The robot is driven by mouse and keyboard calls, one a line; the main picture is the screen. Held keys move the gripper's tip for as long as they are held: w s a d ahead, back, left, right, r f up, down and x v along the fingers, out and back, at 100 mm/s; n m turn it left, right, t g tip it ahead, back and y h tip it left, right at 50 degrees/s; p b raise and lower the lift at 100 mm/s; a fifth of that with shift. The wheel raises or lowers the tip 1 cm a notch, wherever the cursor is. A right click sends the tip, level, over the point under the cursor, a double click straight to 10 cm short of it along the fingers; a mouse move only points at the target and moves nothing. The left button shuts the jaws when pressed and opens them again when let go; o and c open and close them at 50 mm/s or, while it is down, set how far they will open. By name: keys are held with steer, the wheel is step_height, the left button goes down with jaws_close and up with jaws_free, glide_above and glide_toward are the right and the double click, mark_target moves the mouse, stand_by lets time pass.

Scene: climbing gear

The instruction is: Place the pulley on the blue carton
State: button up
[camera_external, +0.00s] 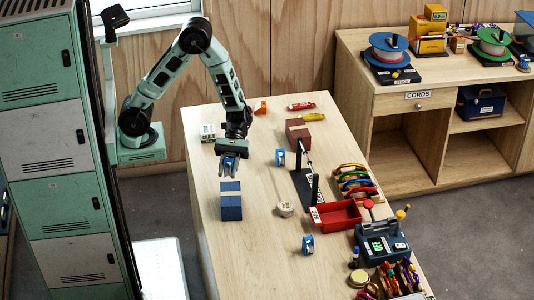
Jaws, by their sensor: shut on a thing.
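My gripper (230,168) points down over the left part of the wooden table, with its jaws shut on a small blue pulley (229,166). The fingers hide much of the pulley. The blue carton (231,208) stands on the table just below the gripper in the picture, with a pale band across it. The held pulley appears above the carton's far side; I cannot tell the exact gap. Two similar blue and white pieces stand on the table, one (280,157) right of the gripper and one (308,245) nearer the front.
A white chalk box (208,132) is behind the gripper. Brown blocks (297,133), a black stand (304,187), a red tray (336,215) and a scale-like device (382,245) fill the table's right side. The table's front left is clear.

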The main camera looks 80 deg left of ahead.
steer(key=shift+f+p, duration=0.5)
steer(key=shift+f, duration=3.3)
steer(key=shift+f, duration=0.1)
steer(key=o, duration=1)
steer(key=shift+r, duration=0.2)
steer(key=shift+w+a, duration=0.2)
steer(key=shift+a, duration=0.1)
steer(key=b+v, duration=0.2)
steer(key=v, duration=0.9)
steer(key=shift+s+a+r, duration=0.1)
steer(key=shift+a+r, duration=0.1)
steer(key=shift+r, duration=0.05)
